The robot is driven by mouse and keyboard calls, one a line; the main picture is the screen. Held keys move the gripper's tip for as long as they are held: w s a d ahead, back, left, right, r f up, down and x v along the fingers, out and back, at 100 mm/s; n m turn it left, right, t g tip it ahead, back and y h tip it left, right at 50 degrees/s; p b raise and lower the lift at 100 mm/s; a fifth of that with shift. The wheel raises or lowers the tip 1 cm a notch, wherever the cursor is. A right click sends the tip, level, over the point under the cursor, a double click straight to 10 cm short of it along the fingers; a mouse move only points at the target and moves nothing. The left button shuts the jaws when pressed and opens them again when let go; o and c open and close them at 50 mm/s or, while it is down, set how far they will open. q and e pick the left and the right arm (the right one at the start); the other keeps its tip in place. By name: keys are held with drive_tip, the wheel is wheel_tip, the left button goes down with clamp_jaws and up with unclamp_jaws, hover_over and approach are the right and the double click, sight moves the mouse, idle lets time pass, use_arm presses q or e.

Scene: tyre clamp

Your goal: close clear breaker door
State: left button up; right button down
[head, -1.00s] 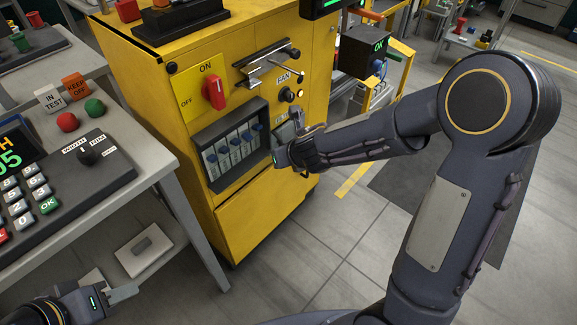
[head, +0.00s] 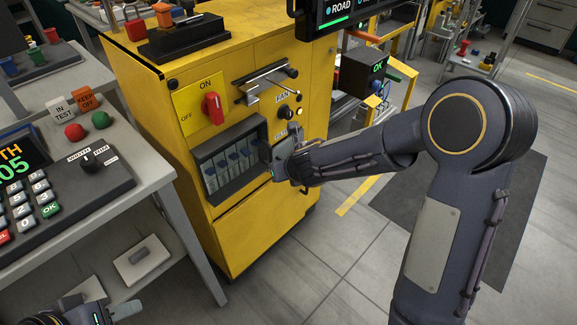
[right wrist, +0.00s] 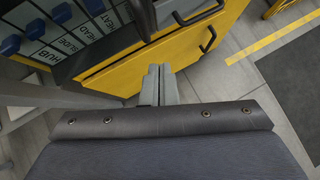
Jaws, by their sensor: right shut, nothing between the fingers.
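The breaker box (head: 231,161) is a dark-framed recess on the front of the yellow cabinet, holding a row of blue-tipped breakers. The breakers look duller now, as if behind the clear door, but its edges and exact angle are hard to make out. My right gripper (head: 275,153) is at the right edge of the box, its fingertips partly hidden. In the right wrist view its fingers (right wrist: 158,85) are shut together and empty, beside the labelled breakers (right wrist: 62,18). I cannot tell whether they touch the door. My left gripper (head: 105,304) is open at the lower left, away from the cabinet.
The yellow cabinet (head: 250,235) carries a red ON/OFF switch (head: 213,108) above the box and a metal clamp handle (head: 267,83). A grey console table (head: 185,215) with buttons stands at left.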

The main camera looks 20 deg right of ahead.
drive_tip(key=d+p+v, duration=0.1)
drive_tip(key=p+v, duration=0.3)
drive_tip(key=v, duration=0.6)
drive_tip(key=shift+d, duration=0.3)
